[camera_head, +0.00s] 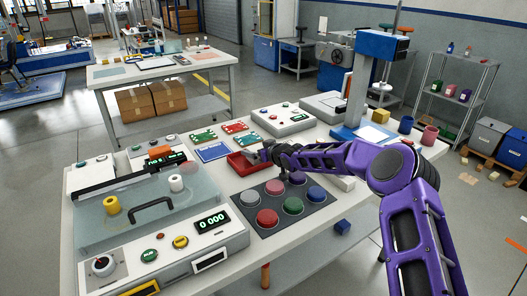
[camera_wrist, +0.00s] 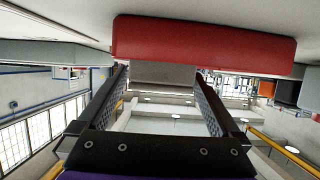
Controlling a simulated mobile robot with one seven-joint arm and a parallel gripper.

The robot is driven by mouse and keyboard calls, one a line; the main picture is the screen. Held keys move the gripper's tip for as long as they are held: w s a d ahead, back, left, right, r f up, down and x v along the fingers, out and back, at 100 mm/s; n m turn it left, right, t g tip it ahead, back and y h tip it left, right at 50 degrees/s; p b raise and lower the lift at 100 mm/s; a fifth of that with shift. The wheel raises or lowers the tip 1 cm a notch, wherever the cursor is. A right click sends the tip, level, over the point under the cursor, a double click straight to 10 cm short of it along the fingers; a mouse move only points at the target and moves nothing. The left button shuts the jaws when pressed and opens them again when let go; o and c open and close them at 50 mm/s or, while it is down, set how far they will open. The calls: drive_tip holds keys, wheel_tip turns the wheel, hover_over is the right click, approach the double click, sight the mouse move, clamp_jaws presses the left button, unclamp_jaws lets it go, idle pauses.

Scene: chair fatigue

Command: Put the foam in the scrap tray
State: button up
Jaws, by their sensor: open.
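The red scrap tray (camera_head: 240,165) lies on the white table, left of my gripper (camera_head: 263,152). In the wrist view, which is upside down, the tray (camera_wrist: 205,45) fills the top middle as a red wall. My gripper (camera_wrist: 161,78) is open there, with its fingertips at the tray's edge. A plain grey block (camera_wrist: 163,73) shows between the fingertips against the tray; it may be the foam, but I cannot tell for sure. I cannot tell whether the fingers touch it. The inside of the tray is partly hidden by my gripper in the head view.
A dark mat with several coloured round pieces (camera_head: 268,217) lies in front of the tray. Green and red boards (camera_head: 201,136) lie behind it. A clear-covered test machine (camera_head: 140,215) stands left. A blue press (camera_head: 357,85) stands right. A yellow block (camera_head: 380,115) is on its base.

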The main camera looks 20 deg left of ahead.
drive_tip(key=v, duration=1.2)
